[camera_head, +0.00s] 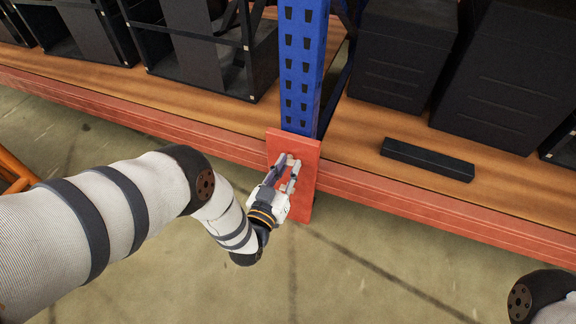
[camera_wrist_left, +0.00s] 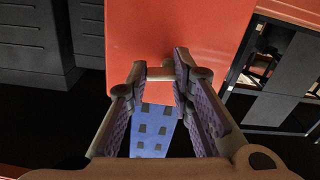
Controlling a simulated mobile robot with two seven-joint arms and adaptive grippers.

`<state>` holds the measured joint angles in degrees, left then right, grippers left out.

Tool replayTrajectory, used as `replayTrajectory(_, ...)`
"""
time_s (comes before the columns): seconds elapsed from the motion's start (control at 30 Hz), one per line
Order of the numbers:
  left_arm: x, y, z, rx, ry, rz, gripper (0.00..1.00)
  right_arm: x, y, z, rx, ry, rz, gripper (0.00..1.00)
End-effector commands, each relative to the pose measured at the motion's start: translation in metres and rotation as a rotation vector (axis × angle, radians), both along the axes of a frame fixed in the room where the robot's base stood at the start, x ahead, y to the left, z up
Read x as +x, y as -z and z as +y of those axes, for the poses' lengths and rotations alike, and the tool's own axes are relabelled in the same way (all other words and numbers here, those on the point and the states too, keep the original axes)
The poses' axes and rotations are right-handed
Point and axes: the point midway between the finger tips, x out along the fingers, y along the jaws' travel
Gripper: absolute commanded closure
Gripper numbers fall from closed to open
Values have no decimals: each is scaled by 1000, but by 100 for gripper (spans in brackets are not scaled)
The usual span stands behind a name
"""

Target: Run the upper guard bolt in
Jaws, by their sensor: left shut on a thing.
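The red guard plate (camera_head: 309,170) stands at the foot of the blue upright (camera_head: 303,65), in front of the shelf beam. My left gripper (camera_head: 287,161) is at the upper part of the plate's face. In the left wrist view the guard (camera_wrist_left: 215,30) fills the top middle, and the blue upright (camera_wrist_left: 150,135) shows below it between the fingers. The left gripper (camera_wrist_left: 161,73) is shut on a small grey piece at its fingertips, which looks like the upper guard bolt. The fingers hide most of it, so its depth in the plate cannot be told. My right gripper is out of view.
The orange shelf beam (camera_head: 430,213) runs across on both sides of the guard. A black bar (camera_head: 427,160) lies on the wooden shelf at right, near black bins (camera_head: 402,50). Black crates (camera_head: 205,50) stand at left. The floor (camera_head: 350,275) before the guard is clear.

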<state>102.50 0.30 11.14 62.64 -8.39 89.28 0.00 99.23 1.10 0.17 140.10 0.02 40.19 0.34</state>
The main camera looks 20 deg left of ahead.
Motion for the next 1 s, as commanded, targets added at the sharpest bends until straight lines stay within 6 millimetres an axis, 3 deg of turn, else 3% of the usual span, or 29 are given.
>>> replayTrajectory(0.03, -4, 6, 12, 51, -25, 14, 100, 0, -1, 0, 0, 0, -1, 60)
replayTrajectory(1.0, 1, -2, 13, 970, -28, -45, 100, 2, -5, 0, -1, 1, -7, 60)
